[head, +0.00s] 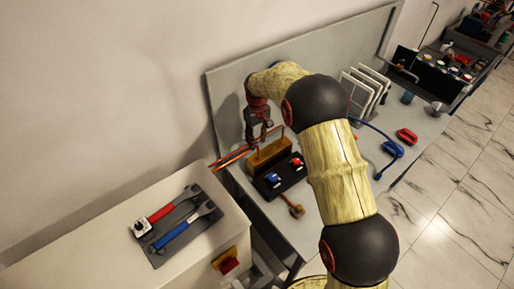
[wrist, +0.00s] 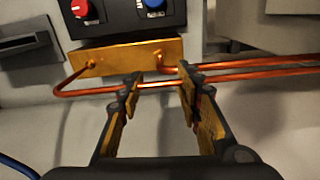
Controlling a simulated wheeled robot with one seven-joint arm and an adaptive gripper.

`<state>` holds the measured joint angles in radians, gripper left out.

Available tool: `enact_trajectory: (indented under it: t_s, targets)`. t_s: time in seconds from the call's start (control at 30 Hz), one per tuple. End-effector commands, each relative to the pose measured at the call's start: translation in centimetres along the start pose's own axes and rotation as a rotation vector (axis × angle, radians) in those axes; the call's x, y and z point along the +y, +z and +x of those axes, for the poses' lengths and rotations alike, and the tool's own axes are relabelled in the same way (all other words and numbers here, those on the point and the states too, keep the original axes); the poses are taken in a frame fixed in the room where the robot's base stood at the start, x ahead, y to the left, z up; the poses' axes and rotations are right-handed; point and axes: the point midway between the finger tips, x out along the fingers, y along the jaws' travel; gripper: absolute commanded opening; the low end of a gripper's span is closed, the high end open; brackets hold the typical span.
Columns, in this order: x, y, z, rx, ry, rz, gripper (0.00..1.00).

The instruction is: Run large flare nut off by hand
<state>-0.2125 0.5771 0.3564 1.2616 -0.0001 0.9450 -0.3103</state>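In the wrist view a brass block (wrist: 125,58) carries bent copper tubes (wrist: 235,72) that enter at its left and right ends. Small brass fittings show where the tubes meet the block, but I cannot clearly tell the large flare nut from the rest. My gripper (wrist: 159,84) is open, its two fingers apart on either side of a stretch of copper tube near the block's right end. I cannot tell whether either finger touches it. In the head view my gripper (head: 262,130) is over the brass block (head: 268,157), partly hiding the tubes.
A black panel with red and blue knobs (head: 285,176) sits against the block. White panels (head: 366,88) stand in a rack on the bench, with red and blue tools (head: 392,149) to the right.

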Motion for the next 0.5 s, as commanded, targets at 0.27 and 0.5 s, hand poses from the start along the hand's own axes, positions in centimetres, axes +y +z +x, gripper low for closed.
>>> enact_trajectory:
  t_s: [0.27,0.5]
  targets:
    - [0.0,0.0,-3.4,0.0,0.0,0.0,0.35]
    - [0.0,0.0,-3.8,-0.002,0.0,0.0,0.35]
